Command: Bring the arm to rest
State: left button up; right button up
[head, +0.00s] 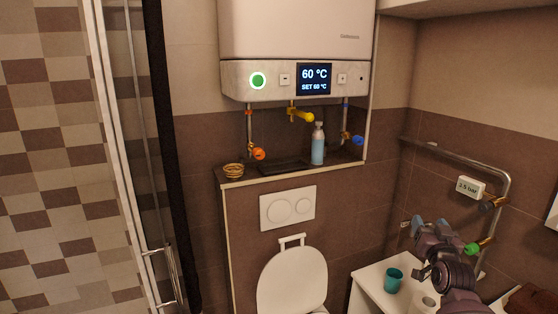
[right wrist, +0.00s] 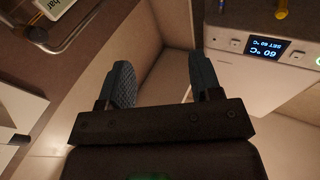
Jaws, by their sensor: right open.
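My right gripper (head: 431,227) is in the lower right of the head view, in front of the brown tiled wall and above the white cabinet. In the right wrist view its two fingers (right wrist: 160,82) stand well apart with nothing between them. That view is turned over, with the boiler's display upside down. My left gripper does not show in either view.
A white boiler (head: 290,80) hangs above a ledge with a blue bottle (head: 318,148). A toilet (head: 293,280) stands below. A teal cup (head: 393,280) is on the white cabinet (head: 368,275) near my right arm. A metal pipe (head: 450,158) runs along the right wall.

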jog(key=s+a+f+n+g+y, duration=0.1)
jog(key=s+a+f+g, duration=0.1)
jog(key=s+f, duration=0.8)
jog(key=s+a+f+n+g+y+b, duration=0.1)
jog(key=s+a+f+g, duration=0.2)
jog(key=s+f, duration=0.7)
jog(key=s+a+f+n+g, duration=0.2)
jog(key=s+a+f, duration=0.4)
jog(key=s, duration=1.2)
notch_tip(320, 180, down, 4)
jog(key=shift+s+a+r+g+y+b, duration=0.1)
jog(key=shift+s+a+g+y+b, duration=0.05)
jog(key=shift+g+y+b, duration=0.3)
